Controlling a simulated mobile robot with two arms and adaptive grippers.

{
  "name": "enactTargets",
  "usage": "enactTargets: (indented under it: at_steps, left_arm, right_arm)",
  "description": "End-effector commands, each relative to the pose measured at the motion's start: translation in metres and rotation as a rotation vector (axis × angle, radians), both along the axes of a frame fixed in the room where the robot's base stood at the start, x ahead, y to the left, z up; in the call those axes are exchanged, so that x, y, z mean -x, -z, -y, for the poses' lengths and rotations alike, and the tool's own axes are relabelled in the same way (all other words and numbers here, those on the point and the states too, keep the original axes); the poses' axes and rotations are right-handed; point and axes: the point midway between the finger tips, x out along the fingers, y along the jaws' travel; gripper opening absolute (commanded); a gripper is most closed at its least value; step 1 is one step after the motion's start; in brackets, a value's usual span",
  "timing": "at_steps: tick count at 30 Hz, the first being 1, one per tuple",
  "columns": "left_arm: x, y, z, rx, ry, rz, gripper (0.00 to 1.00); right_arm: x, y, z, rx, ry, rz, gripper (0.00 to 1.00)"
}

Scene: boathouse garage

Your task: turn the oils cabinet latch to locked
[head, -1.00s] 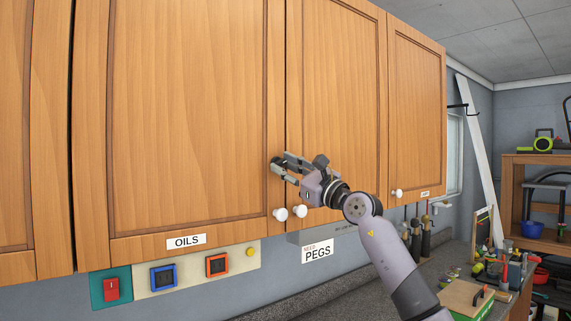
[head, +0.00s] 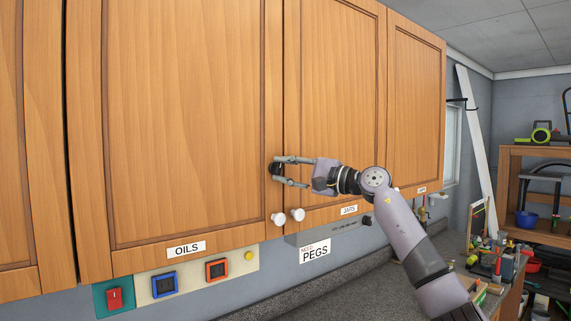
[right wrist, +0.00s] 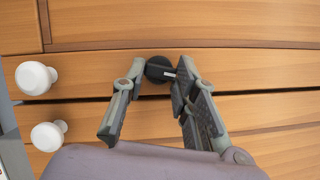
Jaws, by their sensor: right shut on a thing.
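The oils cabinet (head: 180,130) is a wooden wall cabinet with a closed door and an OILS label (head: 186,249) at its bottom. Its small black latch (head: 274,168) sits at the door's right edge, beside the seam with the neighbouring cabinet. My right gripper (head: 279,171) is at the latch, its fingers pointing left and roughly level, shut on it. In the right wrist view the latch (right wrist: 157,69) is a dark round piece with a white mark, near the fingertips (right wrist: 160,82) and partly hidden by one finger. My left gripper is out of view.
Two white knobs (head: 278,219) (head: 297,215) stick out just below my right gripper. The jars cabinet (head: 335,110) is to the right, closed. A switch panel (head: 190,275) is under the oils cabinet. The grey counter (head: 345,285) below is clear near the PEGS label (head: 314,252).

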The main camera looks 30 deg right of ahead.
Motion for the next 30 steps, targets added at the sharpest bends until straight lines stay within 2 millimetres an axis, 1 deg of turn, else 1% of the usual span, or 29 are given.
enactTargets:
  at_steps: [1,3,12,19,30]
  left_arm:
    - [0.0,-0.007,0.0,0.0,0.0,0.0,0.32]
    - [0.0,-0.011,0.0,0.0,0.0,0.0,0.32]
    - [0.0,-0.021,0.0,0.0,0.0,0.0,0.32]
    - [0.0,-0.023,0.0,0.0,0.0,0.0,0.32]
    - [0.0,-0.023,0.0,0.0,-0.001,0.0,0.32]
  right_arm:
    - [0.0,-0.004,0.001,0.036,0.001,0.001,0.0]
    - [0.0,-0.004,0.001,0.082,0.002,0.006,0.0]
    - [0.0,-0.003,0.001,0.218,0.002,0.017,0.0]
    - [0.0,-0.002,0.001,0.254,0.002,0.019,0.0]
    - [0.0,-0.001,0.0,0.258,0.002,0.02,0.0]
